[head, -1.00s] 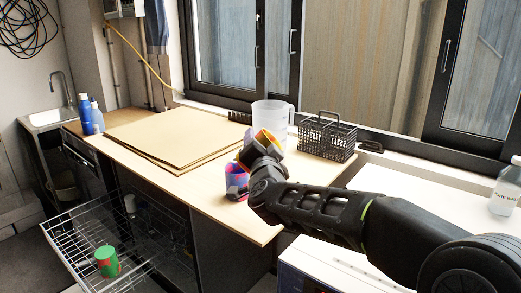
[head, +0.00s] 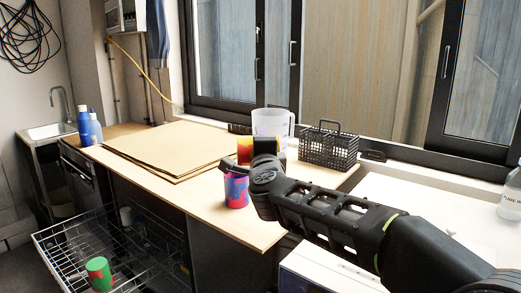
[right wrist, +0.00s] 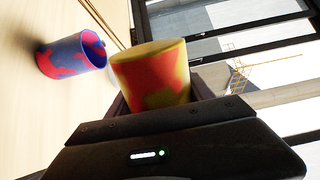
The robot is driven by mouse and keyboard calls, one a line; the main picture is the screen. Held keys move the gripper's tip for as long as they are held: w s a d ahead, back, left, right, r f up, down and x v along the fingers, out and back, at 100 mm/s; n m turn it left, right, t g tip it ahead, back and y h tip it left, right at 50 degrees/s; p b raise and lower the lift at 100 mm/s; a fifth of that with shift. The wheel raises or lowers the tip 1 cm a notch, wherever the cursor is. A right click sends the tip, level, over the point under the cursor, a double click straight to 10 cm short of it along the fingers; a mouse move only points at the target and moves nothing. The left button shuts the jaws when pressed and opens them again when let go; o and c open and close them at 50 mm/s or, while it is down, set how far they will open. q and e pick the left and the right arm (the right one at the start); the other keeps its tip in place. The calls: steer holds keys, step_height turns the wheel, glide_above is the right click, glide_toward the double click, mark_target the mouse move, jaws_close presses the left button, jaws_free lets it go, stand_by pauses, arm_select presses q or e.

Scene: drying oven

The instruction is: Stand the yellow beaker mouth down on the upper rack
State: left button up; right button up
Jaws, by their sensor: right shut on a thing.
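The yellow beaker (head: 244,152), patched with red, is held up above the wooden counter by my right gripper (head: 264,150). It looks roughly upright in the head view; which end is its mouth I cannot tell. In the right wrist view the yellow beaker (right wrist: 152,78) sits between the jaws, which are shut on it. The wire rack (head: 62,243) is pulled out at the lower left, well away from the gripper. A green and red beaker (head: 99,273) stands on it with a plain green face up. My left gripper is not in view.
A blue and red beaker (head: 236,190) stands on the counter just below the held one; it also shows in the right wrist view (right wrist: 72,55). A clear jug (head: 272,122) and black basket (head: 328,149) stand behind. Brown sheets (head: 165,148) lie left. Blue bottles (head: 88,127) stand farther left.

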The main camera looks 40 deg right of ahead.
steer(key=shift+f+m+b, duration=0.15)
steer(key=shift+m+b, duration=0.2)
steer(key=shift+m, duration=0.05)
steer(key=m+b, duration=0.4)
steer(key=m, duration=0.2)
steer(key=shift+f+m+b, duration=0.15)
steer(key=shift+m+b, duration=0.25)
steer(key=shift+m, duration=0.5)
steer(key=shift+r, duration=0.3)
